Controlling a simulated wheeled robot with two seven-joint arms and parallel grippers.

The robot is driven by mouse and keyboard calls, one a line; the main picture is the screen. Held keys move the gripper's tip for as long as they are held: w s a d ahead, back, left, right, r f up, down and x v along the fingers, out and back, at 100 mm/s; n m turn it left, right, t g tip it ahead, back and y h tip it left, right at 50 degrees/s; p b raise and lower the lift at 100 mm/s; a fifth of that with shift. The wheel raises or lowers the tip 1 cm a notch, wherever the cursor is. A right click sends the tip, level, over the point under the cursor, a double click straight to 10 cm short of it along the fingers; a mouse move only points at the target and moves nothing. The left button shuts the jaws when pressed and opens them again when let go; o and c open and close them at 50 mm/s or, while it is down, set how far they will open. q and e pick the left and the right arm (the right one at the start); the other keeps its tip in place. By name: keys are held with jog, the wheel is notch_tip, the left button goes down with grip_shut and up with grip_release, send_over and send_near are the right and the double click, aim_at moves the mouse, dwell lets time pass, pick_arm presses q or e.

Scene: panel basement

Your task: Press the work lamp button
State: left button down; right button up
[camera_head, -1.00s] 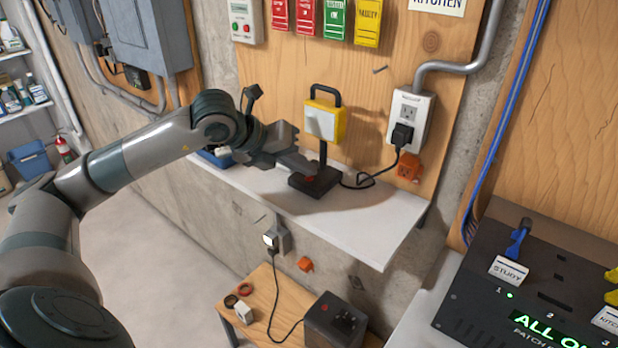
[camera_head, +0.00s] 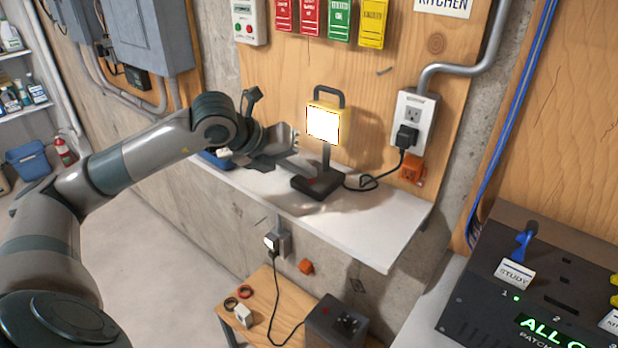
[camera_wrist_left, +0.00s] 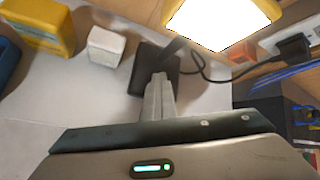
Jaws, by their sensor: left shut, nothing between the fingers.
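The yellow work lamp (camera_head: 324,121) stands on the white shelf (camera_head: 350,222), and its panel is glowing bright white. Its dark base (camera_head: 325,186) carries a red button (camera_head: 312,182) on the left part. My left gripper (camera_head: 294,173) reaches in from the left and is shut, its fingertips at or just above the base beside the button. In the left wrist view the shut fingers (camera_wrist_left: 158,92) point at the lamp base (camera_wrist_left: 143,68), and they hide the button there. The lit panel (camera_wrist_left: 220,22) shows at the top. I cannot tell whether the fingertips touch the button. My right gripper is not in view.
The lamp's cord runs to a wall outlet (camera_head: 411,118). A yellow box (camera_wrist_left: 40,25) and a white block (camera_wrist_left: 106,46) stand near the gripper. A patch panel (camera_head: 540,285) is at the right. The shelf's right end is clear.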

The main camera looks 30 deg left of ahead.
pick_arm(q)
jog(key=shift+f, duration=0.4)
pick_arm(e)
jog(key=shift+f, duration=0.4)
pick_arm(q)
jog(key=shift+d+r, duration=0.15)
jog(key=shift+r, duration=0.2)
jog(key=shift+w+d+r+p, duration=0.2)
jog(key=shift+d+r+p, duration=0.3)
jog(key=shift+r, duration=0.1)
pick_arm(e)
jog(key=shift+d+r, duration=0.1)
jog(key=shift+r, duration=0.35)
pick_arm(q)
jog(key=shift+r, duration=0.1)
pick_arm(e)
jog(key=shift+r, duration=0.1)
